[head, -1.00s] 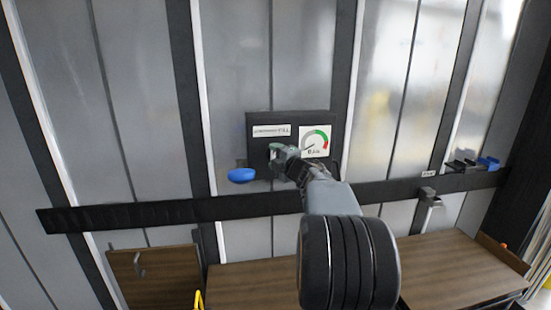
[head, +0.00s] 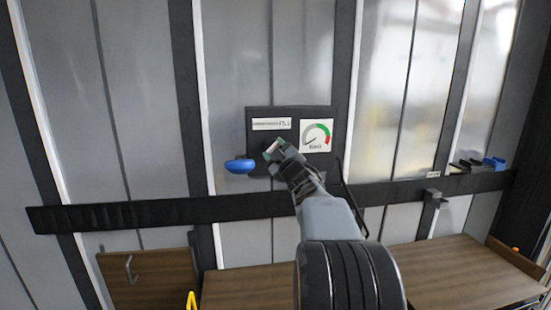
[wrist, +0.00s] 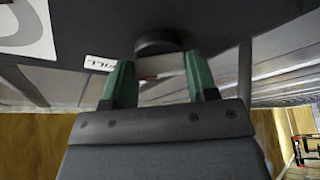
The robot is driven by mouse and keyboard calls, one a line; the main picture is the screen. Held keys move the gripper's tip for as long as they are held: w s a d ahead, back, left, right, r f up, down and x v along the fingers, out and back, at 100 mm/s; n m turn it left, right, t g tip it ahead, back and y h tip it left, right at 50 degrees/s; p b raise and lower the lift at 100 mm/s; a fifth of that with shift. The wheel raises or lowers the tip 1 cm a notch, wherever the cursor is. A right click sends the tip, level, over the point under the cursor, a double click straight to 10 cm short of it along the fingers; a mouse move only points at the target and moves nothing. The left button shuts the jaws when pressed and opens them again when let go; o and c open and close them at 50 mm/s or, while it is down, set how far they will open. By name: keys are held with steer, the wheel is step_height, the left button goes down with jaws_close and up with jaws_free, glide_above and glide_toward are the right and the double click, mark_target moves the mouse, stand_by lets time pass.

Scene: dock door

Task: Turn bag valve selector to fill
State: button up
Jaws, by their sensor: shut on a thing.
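The dark valve panel (head: 258,125) is fixed on the ribbed metal wall, with a label strip and a round gauge (head: 317,135) with green and red arcs. My gripper (head: 273,150) is at the panel's lower middle, below the label strip. In the wrist view my gripper's green fingers (wrist: 158,80) stand either side of the selector (wrist: 160,65), a pale bar in front of a dark round hub, and are shut on it. A "FILL" label (wrist: 101,63) shows just left of the fingers. My gripper hides most of the selector in the head view.
A blue rounded knob (head: 240,166) sticks out left of the panel. A black rail (head: 130,215) runs across the wall below it. Wooden surfaces (head: 450,270) lie lower down. Small black and blue holders (head: 487,164) sit at the right.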

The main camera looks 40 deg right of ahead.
steer(key=shift+m+b, duration=0.4)
steer(key=shift+m, duration=0.3)
steer(key=o, duration=0.9)
steer(key=shift+o, duration=0.2)
steer(key=b+v, duration=0.2)
steer(key=v, duration=1.1)
steer(key=shift+s+a+f+b, duration=0.25)
steer(key=shift+s+f+b, duration=0.05)
steer(key=shift+b, duration=0.1)
